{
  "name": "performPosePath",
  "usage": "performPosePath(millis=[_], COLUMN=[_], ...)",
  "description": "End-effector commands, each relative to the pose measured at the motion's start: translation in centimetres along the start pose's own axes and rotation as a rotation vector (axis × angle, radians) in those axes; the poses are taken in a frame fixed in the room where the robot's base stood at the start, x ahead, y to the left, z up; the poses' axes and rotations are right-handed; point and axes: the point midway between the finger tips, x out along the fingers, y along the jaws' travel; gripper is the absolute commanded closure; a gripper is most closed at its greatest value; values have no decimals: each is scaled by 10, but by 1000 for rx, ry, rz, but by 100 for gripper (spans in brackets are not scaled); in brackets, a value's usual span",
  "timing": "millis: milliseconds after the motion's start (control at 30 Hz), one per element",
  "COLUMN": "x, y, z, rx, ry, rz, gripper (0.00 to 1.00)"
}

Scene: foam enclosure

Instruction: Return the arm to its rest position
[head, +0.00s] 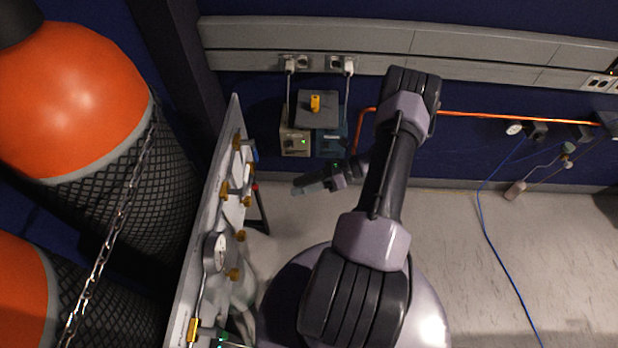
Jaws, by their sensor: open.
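My arm rises from the bottom middle of the head view, reaches up over the floor and bends back down at its far joint. My gripper (300,188) is at the end of the lower link, pointing left toward the panel. It is small in the picture and partly dark; it appears open, with nothing visible in it. The gripper is in the air, apart from the panel's valves as far as I can see. Part of the lower link is hidden behind the upper arm.
A grey panel (205,225) with brass fittings and a gauge (215,253) stands close on the left. Orange-topped cylinders (75,100) with a chain are further left. Boxes (318,110) stand at the back wall.

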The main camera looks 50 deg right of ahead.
Motion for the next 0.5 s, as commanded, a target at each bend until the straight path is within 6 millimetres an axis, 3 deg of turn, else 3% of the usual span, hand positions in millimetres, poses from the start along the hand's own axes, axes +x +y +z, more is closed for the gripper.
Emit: performPosePath(millis=[100,200,500], x=[-19,-25,-26], y=[0,0,0], z=[1,0,0], rx=[-1,0,0], ry=[-1,0,0], rz=[-1,1,1], gripper=[52,52,52])
